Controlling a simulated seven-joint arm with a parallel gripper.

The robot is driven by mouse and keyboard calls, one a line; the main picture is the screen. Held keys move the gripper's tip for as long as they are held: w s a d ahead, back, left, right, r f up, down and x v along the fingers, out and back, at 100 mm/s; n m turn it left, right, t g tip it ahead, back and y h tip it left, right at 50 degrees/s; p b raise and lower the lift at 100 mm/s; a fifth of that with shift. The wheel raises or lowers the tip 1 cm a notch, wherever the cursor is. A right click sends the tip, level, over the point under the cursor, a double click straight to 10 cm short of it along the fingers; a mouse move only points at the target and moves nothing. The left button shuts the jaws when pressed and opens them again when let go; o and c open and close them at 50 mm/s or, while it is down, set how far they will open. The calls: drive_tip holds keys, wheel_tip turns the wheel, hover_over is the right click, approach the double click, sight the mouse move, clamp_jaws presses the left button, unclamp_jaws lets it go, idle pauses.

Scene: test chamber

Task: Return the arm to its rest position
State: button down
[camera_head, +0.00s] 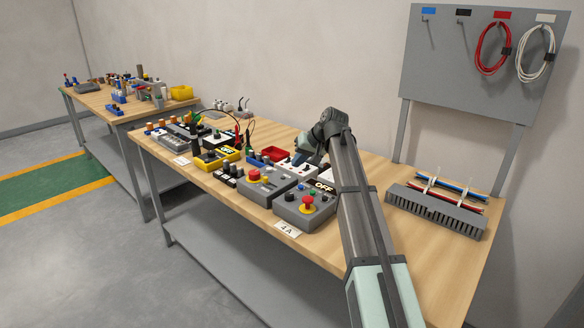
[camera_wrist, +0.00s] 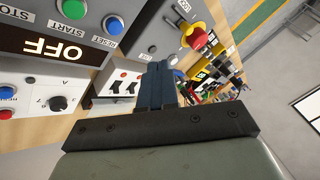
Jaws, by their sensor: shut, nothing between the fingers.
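My arm reaches from the bottom right of the head view over the near bench (camera_head: 420,280). My gripper (camera_head: 302,143) is at its far end, small and partly hidden behind the wrist, above the control boxes. In the wrist view my gripper (camera_wrist: 160,72) shows two dark fingers pressed together, with nothing between them. A grey box with an OFF label (camera_wrist: 48,48) and green, blue and red buttons lies to the left of the fingers. A red emergency stop on a yellow base (camera_wrist: 195,36) shows beyond them. I cannot tell the exact gap to these boxes.
A grey slotted rack (camera_head: 437,208) with coloured cables is at right. A wall panel (camera_head: 475,80) holds looped cables. A second bench (camera_head: 105,98) is at left.

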drive_tip(key=shift+s+d+r, duration=0.25)
drive_tip(key=shift+d+r, duration=0.05)
drive_tip(key=shift+r, duration=0.15)
